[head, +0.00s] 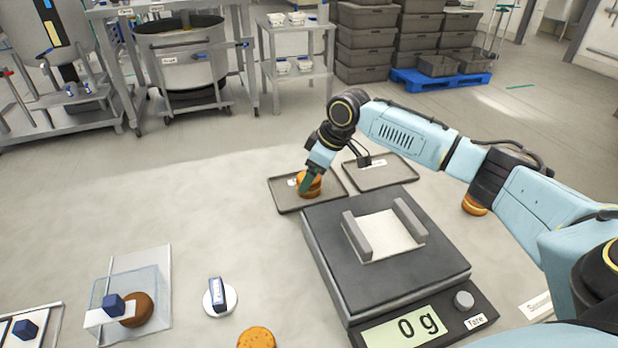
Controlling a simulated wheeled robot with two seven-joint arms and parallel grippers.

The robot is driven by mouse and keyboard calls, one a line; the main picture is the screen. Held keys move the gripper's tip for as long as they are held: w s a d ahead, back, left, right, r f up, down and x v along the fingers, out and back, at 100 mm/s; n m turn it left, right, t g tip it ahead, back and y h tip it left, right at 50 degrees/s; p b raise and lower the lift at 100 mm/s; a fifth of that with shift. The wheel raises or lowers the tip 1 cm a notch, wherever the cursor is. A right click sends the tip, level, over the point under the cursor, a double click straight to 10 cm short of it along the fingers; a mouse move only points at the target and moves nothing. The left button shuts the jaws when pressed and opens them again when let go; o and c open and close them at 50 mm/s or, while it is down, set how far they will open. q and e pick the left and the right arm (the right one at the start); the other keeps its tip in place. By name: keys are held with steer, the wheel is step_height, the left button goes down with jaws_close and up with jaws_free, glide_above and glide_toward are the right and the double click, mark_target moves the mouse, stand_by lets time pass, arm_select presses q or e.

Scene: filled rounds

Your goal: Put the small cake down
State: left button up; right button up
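My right arm reaches in from the right, and its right gripper (308,184) points down over the left dark tray (292,206). A small golden-brown cake (313,191) sits between its fingers; a green finger crosses the cake's near side, and the far finger is hidden. The gripper looks shut on the cake. The cake is at the tray's surface or just above it; I cannot tell whether it touches. My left gripper is not in view.
A scale (383,276) reading 0 g stands close in front of the trays. A second tray (382,183) is empty but for a label. Other round cakes lie at right (475,206) and front (257,339). A clear box (160,283) stands at left. The table's left middle is clear.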

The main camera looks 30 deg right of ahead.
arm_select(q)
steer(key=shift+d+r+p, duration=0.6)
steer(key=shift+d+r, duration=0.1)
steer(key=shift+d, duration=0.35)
arm_select(e)
steer(key=v, duration=0.9)
steer(key=shift+r, duration=0.1)
